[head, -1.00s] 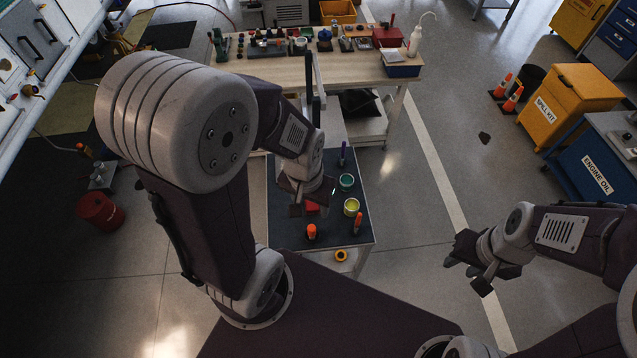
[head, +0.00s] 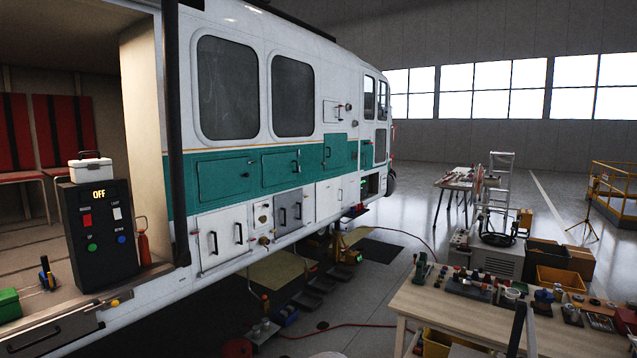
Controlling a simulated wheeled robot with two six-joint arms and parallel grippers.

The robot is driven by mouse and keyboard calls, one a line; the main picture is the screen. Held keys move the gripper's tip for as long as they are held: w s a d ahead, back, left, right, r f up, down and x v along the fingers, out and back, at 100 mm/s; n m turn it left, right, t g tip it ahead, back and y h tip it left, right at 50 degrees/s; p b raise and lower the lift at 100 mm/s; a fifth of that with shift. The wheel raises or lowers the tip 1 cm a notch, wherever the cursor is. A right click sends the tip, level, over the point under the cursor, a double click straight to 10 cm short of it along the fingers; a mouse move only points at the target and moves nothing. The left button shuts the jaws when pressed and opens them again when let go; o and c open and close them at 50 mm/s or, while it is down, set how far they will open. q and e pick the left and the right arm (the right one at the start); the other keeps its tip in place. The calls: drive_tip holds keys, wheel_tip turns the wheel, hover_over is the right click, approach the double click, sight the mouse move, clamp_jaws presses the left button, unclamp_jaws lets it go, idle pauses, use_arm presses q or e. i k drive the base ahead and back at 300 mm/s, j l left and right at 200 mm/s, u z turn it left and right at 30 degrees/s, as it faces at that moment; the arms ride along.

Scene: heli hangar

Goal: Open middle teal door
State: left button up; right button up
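A white vehicle body with a teal band fills the left and middle of the head view. Three teal doors sit in a row along the band. The middle teal door (head: 279,170) looks shut and has a small dark handle (head: 293,166) near its right edge. The left teal door (head: 223,180) and the taller right teal door (head: 334,152) also look shut. Neither of my grippers shows in this view. A pale rounded piece at the bottom edge may be part of my arm.
White and grey lower doors (head: 222,238) lie below the teal band. A control box (head: 97,236) reading OFF stands in the open bay at left. A workbench (head: 450,318) with tools is at right. A red hose crosses the floor.

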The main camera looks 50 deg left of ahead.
sight(277, 169)
drive_tip(key=u, duration=2.05)
drive_tip(key=i+j, duration=0.3)
drive_tip(key=j, duration=0.2)
drive_tip(key=i+j+u, duration=0.1)
drive_tip(key=i+j, duration=0.15)
drive_tip(key=j, duration=0.25)
drive_tip(key=i+j, duration=0.3)
drive_tip(key=j, duration=0.15)
drive_tip(key=i+z, duration=0.35)
drive_tip(key=i, duration=0.15)
drive_tip(key=i+j+z, duration=0.15)
drive_tip(key=i+z, duration=0.15)
drive_tip(key=i, duration=0.15)
drive_tip(key=i+j+z, duration=0.35)
drive_tip(key=i+l, duration=0.1)
drive_tip(key=i, duration=0.45)
drive_tip(key=i+u, duration=0.1)
drive_tip(key=i, duration=0.5)
drive_tip(key=i+l, duration=0.2)
drive_tip(key=i, duration=0.35)
drive_tip(key=i+l, duration=0.1)
drive_tip(key=i, duration=0.45)
drive_tip(key=i+l+u, duration=0.1)
drive_tip(key=i, duration=0.5)
